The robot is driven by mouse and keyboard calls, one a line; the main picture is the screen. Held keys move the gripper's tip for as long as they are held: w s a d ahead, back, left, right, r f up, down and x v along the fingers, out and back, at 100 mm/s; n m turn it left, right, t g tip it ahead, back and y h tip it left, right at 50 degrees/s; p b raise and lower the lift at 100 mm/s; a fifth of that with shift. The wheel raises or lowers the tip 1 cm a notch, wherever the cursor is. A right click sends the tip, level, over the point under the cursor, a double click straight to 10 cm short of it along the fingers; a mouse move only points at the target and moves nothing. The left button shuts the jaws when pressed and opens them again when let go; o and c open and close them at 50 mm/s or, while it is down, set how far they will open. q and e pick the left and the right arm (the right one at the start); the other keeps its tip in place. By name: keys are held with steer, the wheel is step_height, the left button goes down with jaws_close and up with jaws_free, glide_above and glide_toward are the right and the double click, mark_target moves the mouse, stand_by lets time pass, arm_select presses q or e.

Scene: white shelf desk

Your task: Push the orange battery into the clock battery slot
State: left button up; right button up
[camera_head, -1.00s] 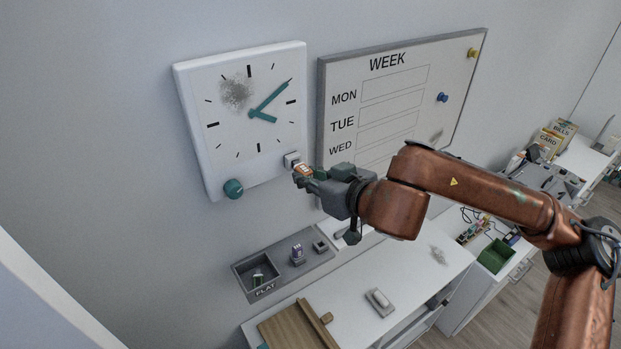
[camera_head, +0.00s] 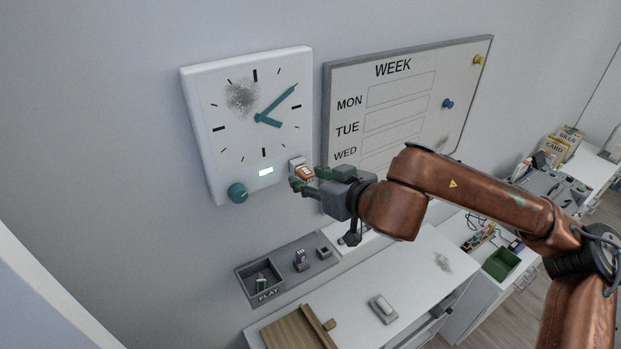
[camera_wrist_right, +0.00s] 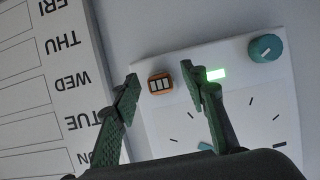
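The white wall clock (camera_head: 225,135) has teal hands, a teal knob (camera_head: 237,193) and a lit pale-green display (camera_head: 266,171). Its battery slot (camera_head: 297,162) is a small housing at the lower right edge. The orange battery (camera_head: 305,173) sits at that slot; in the right wrist view the battery (camera_wrist_right: 160,83) shows its end face at the clock's edge, and its seating depth is unclear. My right gripper (camera_head: 303,183) is at the slot. In the wrist view its green fingers (camera_wrist_right: 165,90) are spread on either side of the battery, with gaps. My left gripper is out of view.
A WEEK whiteboard (camera_head: 400,100) hangs close to the right of the clock. Below, a grey tray (camera_head: 283,268) marked FLAT holds other batteries. A white desk (camera_head: 420,262) carries a wooden board (camera_head: 295,332) and a small grey-white device (camera_head: 383,309).

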steer(key=shift+s+d, duration=0.1)
steer(key=shift+s, duration=0.05)
steer(key=v, duration=1.1)
steer(key=shift+s+d+r, duration=0.15)
steer(key=shift+s+d, duration=0.05)
steer(key=shift+s, duration=0.05)
